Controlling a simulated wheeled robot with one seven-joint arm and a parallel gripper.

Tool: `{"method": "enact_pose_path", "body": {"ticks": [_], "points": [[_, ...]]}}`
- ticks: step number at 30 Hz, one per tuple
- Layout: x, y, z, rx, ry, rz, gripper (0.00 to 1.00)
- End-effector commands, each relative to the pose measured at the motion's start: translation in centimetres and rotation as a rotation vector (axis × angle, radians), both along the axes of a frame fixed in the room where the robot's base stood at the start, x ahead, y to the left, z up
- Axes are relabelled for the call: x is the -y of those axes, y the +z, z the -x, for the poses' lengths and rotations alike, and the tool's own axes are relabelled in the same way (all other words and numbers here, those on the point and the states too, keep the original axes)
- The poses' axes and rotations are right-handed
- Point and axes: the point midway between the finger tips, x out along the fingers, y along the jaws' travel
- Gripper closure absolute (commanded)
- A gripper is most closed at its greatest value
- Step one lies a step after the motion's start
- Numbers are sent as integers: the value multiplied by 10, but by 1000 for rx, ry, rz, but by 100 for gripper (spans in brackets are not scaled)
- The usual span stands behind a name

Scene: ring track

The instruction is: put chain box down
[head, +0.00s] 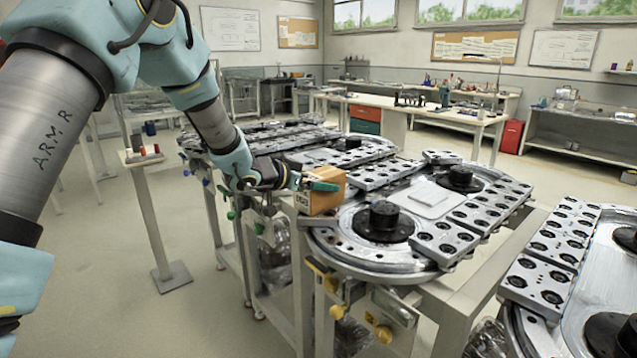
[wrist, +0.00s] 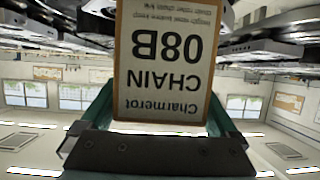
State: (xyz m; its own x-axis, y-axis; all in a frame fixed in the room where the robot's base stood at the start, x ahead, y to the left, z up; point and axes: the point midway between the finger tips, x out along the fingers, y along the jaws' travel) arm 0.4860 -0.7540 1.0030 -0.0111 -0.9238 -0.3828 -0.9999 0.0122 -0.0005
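The chain box (head: 327,194) is a small brown carton in the head view, at the near left edge of the ring track (head: 350,268). My gripper (head: 318,184) reaches in from the left and is shut on it. In the wrist view the box's white label (wrist: 165,65) reads "Charmerot CHAIN 08B" upside down, between the teal fingers of my gripper (wrist: 163,110). I cannot tell whether the box's underside touches the track or hangs just above it. A flat white pad (head: 428,199) lies on the track to the right of the box.
Black hubs (head: 384,222) and grey drilled blocks (head: 447,241) stand on the track near the box. A small stand (head: 141,156) with red items is at left. A second track section (head: 580,290) is at right.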

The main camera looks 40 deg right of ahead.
Motion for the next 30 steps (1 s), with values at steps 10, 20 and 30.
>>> {"method": "enact_pose_path", "body": {"ticks": [10, 20, 30], "points": [[-1, 4, 0, 0, 0, 0, 0], [-56, 25, -2, 2, 2, 1, 0], [-105, 46, -2, 0, 1, 0, 0]]}}
